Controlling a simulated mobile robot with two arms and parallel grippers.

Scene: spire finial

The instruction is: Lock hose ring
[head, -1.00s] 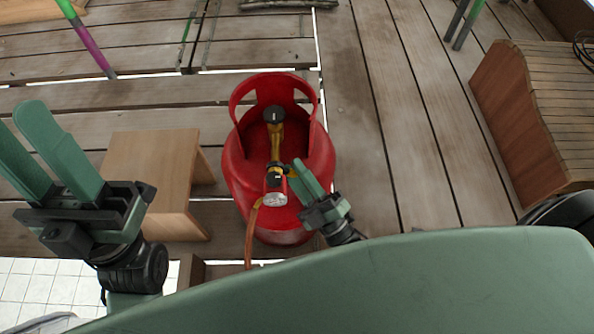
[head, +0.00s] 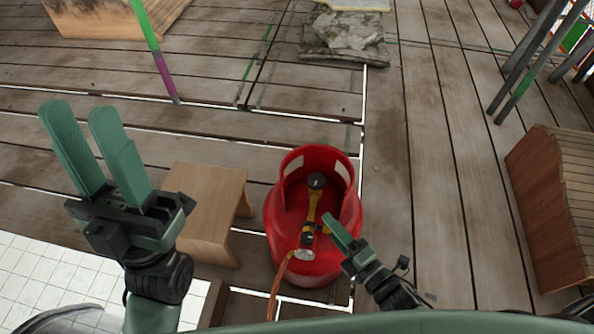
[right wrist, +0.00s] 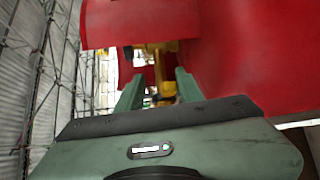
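A red gas cylinder (head: 281,231) stands upright on the deck. A yellow regulator (head: 313,206) with a black knob (head: 316,181) sits inside its collar. A dark ring (head: 308,229) is near the regulator's hose end, beside a round pale gauge (head: 304,254); an orange-brown hose (head: 277,284) hangs down from there. My right gripper (head: 329,219) is just right of the ring, with no clear grip on it. In the right wrist view its fingers (right wrist: 158,80) are apart, with the yellow regulator (right wrist: 158,60) beyond. My left gripper (head: 80,108) is open and empty.
A wooden stool (head: 207,205) stands left of the cylinder. A slatted wooden bench (head: 555,200) is at the right. A green and purple pole (head: 155,55) stands at the upper left. The cylinder's red wall (right wrist: 250,50) is close to my right gripper.

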